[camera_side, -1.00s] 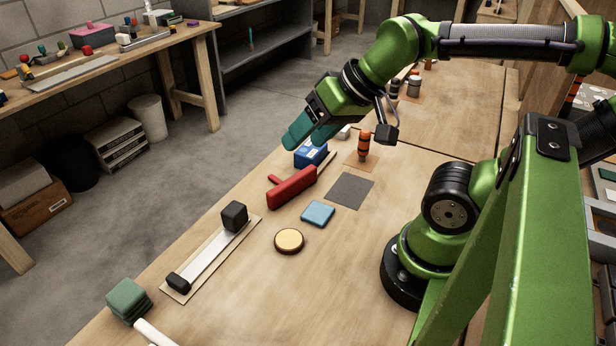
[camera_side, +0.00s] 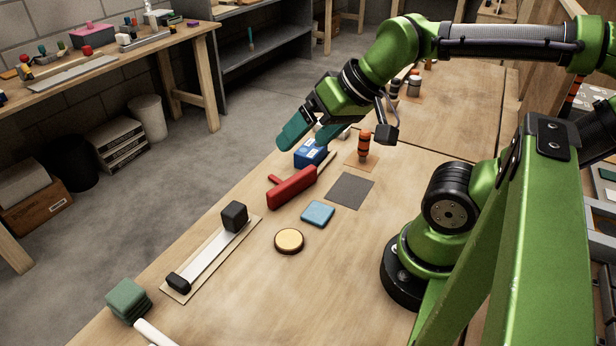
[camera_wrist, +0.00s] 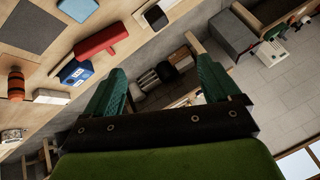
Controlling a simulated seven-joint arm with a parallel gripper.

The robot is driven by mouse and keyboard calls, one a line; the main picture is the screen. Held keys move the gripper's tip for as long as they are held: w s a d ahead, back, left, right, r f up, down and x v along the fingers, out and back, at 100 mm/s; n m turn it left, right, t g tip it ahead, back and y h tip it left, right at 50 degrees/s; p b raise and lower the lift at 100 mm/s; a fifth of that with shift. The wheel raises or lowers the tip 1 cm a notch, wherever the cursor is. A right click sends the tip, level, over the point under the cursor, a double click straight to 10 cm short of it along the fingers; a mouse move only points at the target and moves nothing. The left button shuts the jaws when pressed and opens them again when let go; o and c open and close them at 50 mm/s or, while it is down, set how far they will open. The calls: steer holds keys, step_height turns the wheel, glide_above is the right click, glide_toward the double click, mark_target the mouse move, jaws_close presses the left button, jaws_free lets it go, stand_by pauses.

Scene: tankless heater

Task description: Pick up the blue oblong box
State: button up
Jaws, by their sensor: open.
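The blue oblong box (camera_side: 309,156) stands on the wooden table near its far-left edge, just behind the red tool-shaped block. It also shows in the wrist view (camera_wrist: 74,73), left of my fingers. My gripper (camera_side: 302,142) is above the table edge, close to the box in the side view and partly overlapping it. Its two teal fingers are spread apart, with nothing between them in the wrist view (camera_wrist: 162,72). The box is outside the fingers there; the exact height gap is hard to tell.
The red block (camera_side: 291,187) sits close in front of the box. An orange-and-black cylinder (camera_side: 364,144) stands to its right. A light blue pad (camera_side: 318,213), grey square (camera_side: 351,190) and round yellow disc (camera_side: 289,241) lie nearer. The floor drops away left of the table.

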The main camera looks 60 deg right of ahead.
steer(key=m+g+h, duration=0.2)
steer(key=m+g, duration=0.5)
steer(key=m, duration=0.7)
glide_above(311, 148)
step_height(311, 148, down, 6)
steer(key=f, duration=1.1)
steer(key=shift+s+a+f, duration=0.1)
steer(key=shift+s+f, duration=0.15)
steer(key=shift+w+f, duration=0.15)
steer(key=shift+f, duration=1.2)
steer(key=shift+w+f, duration=0.1)
steer(key=shift+f, duration=1.25)
steer(key=shift+c, duration=0.3)
